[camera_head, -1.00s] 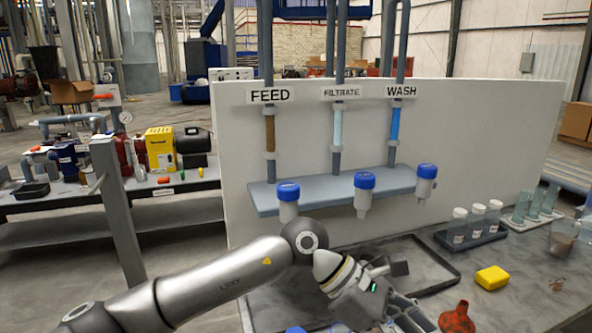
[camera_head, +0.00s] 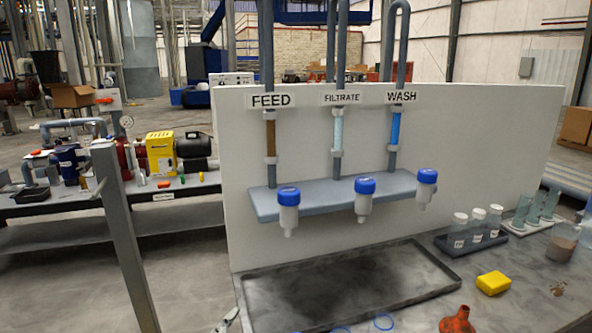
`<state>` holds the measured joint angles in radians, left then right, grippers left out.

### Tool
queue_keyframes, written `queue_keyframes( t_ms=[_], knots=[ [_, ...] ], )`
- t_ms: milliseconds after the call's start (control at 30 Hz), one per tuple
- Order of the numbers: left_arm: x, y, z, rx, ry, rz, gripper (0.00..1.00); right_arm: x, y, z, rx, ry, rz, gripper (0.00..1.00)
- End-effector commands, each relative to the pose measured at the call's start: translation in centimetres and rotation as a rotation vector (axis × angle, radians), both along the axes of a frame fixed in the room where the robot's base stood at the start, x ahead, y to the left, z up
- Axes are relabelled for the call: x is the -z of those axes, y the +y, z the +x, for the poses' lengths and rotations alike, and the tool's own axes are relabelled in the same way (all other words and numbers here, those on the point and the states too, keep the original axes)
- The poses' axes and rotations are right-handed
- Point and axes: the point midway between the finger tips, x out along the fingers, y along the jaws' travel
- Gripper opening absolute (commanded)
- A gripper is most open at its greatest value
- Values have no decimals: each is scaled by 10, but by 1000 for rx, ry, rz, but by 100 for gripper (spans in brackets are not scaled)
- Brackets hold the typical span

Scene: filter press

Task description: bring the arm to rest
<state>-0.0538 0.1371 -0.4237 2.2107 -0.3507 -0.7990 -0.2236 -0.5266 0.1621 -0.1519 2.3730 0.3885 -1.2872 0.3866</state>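A small grey piece, which looks like the tip of my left gripper (camera_head: 228,321), shows at the bottom edge, just left of the bench corner. The rest of that gripper and its arm is out of the picture, and its opening is hidden. No object shows at this tip. My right gripper is not in view. The black tray (camera_head: 345,285) on the bench is empty and in full sight.
Three blue-capped taps, feed (camera_head: 288,209), filtrate (camera_head: 364,198) and wash (camera_head: 426,188), hang before the white panel (camera_head: 490,125). A vial rack (camera_head: 470,240), yellow block (camera_head: 493,283), orange funnel (camera_head: 457,320) and blue ring (camera_head: 383,321) are on the bench. A grey post (camera_head: 124,235) stands left.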

Motion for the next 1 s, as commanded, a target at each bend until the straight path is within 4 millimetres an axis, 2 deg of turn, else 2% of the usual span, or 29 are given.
queue_keyframes(
  t_ms=[33,100,233,400,633,700,867,1000],
  knots=[
    [32,18,-20,-51,130,-48,63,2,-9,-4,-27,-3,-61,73],
    [71,40,-50,-120,299,-106,63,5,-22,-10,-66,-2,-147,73],
    [123,68,-110,-231,565,-187,63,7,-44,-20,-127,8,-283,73],
    [162,90,-180,-337,818,-249,63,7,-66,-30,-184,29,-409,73],
    [186,108,-267,-458,1094,-297,63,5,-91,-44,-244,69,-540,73],
    [205,106,-257,-454,1093,-295,63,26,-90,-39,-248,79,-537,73],
    [246,104,-249,-455,1108,-287,63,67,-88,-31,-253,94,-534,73],
    [290,103,-245,-456,1125,-281,63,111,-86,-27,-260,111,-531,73]
  ],
)
